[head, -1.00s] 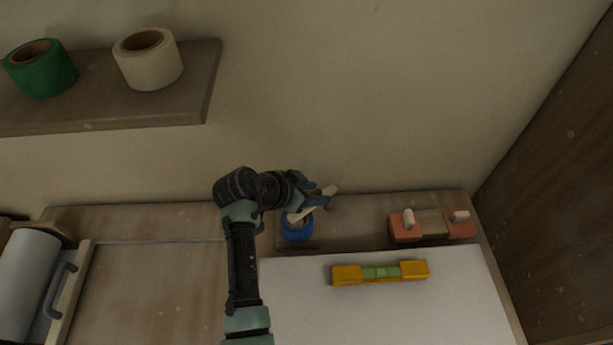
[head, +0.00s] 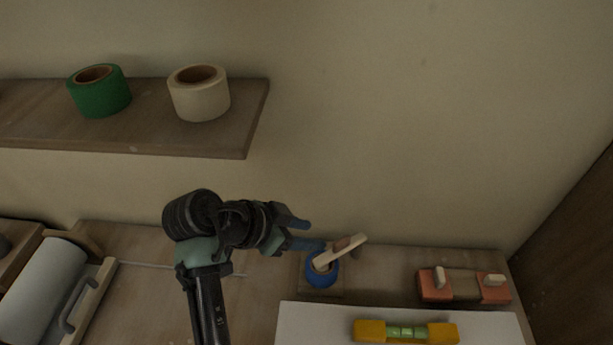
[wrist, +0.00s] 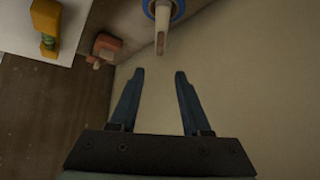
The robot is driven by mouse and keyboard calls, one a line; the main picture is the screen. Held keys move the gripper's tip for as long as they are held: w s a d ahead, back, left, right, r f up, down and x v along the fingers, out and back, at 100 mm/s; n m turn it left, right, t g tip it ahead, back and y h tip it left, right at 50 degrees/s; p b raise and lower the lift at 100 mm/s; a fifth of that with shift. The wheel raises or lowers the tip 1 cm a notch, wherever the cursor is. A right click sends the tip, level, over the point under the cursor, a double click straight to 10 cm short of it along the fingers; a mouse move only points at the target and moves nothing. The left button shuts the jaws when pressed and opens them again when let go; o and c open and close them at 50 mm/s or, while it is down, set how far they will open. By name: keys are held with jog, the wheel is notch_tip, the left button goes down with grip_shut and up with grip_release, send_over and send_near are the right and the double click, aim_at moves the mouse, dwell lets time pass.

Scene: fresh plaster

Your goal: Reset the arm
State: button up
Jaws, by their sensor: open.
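My gripper (head: 305,234) is open and empty, above the back of the bench. In the wrist view its two blue fingers (wrist: 158,75) stand apart with nothing between them. A blue round holder (head: 322,271) stands on the bench just right of and below the fingertips, with a pale-handled tool (head: 343,250) leaning up out of it to the right. The tool (wrist: 162,28) also shows in the wrist view, beyond the fingertips and apart from them.
A shelf (head: 200,141) on the wall carries a green tape roll (head: 100,92) and a cream tape roll (head: 199,94). A grey roll (head: 42,288) is left. The wall right of the shelf is bare.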

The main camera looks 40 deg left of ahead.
jog(key=shift+w, duration=0.1)
dwell(0.3)
jog(key=w+d+r+n+t+y, duration=0.1)
jog(key=w+d+r+t+y, duration=0.2)
jog(key=r, duration=0.6)
jog(key=w+d+r+t, duration=0.3)
jog(key=w+d+r, duration=0.1)
jog(key=r, duration=0.6)
jog(key=w+d+r+n+t+y, duration=0.1)
jog(key=w+d+r+t+y, duration=0.2)
jog(key=r, duration=0.6)
jog(key=s+d+r+n+t+h, duration=0.1)
jog(key=s+d+r+t, duration=0.4)
jog(key=r, duration=0.7)
jog(key=s+d+r+n+t+h, duration=0.1)
jog(key=s+d+r+t+h, duration=0.1)
jog(key=s+d+r+t, duration=0.3)
jog(key=s+d+r, duration=0.3)
jog(key=d+r, duration=0.1)
jog(key=r, duration=0.2)
jog(key=shift+r, duration=0.4)
jog(key=shift+w+a, duration=0.1)
